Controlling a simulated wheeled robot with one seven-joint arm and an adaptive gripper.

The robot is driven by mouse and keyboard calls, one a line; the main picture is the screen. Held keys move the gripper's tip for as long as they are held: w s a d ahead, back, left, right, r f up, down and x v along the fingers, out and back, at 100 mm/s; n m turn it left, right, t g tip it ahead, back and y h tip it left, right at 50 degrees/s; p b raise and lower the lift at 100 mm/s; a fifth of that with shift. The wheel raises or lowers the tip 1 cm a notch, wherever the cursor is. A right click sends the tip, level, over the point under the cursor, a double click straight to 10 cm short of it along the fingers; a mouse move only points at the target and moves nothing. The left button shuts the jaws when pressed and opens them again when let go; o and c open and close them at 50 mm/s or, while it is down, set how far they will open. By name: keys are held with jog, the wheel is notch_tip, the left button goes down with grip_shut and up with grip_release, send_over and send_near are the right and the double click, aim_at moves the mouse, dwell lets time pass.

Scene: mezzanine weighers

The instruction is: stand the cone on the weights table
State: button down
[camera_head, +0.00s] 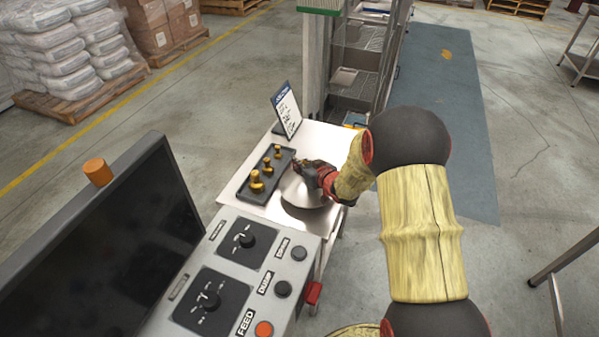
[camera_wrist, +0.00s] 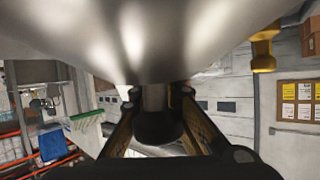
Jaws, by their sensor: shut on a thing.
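A grey metal cone (camera_head: 301,193) is at the weights table, its wide end low and close to the tabletop. I cannot tell whether it touches the table. My gripper (camera_head: 318,176) is shut on the cone near its upper, narrow part. In the wrist view the cone's shiny body (camera_wrist: 150,35) fills the top, and its dark narrow end sits between the fingers of my gripper (camera_wrist: 155,120). The weights table (camera_head: 233,189) is a pale metal top. The cone is right of the black tray on it.
A black tray (camera_head: 262,190) with several brass weights (camera_head: 257,181) lies left of the cone. A sign (camera_head: 287,112) stands at the table's back. A control panel (camera_head: 215,305) with knobs and a dark screen (camera_head: 110,255) stands in front. A metal rack (camera_head: 352,60) stands behind.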

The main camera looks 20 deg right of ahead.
notch_tip(320, 180, down, 4)
jog(key=shift+r+b, duration=0.25)
jog(key=shift+b, duration=0.2)
jog(key=shift+r, duration=0.1)
jog(key=c, duration=1.9)
grip_release()
jog(key=shift+o, duration=0.4)
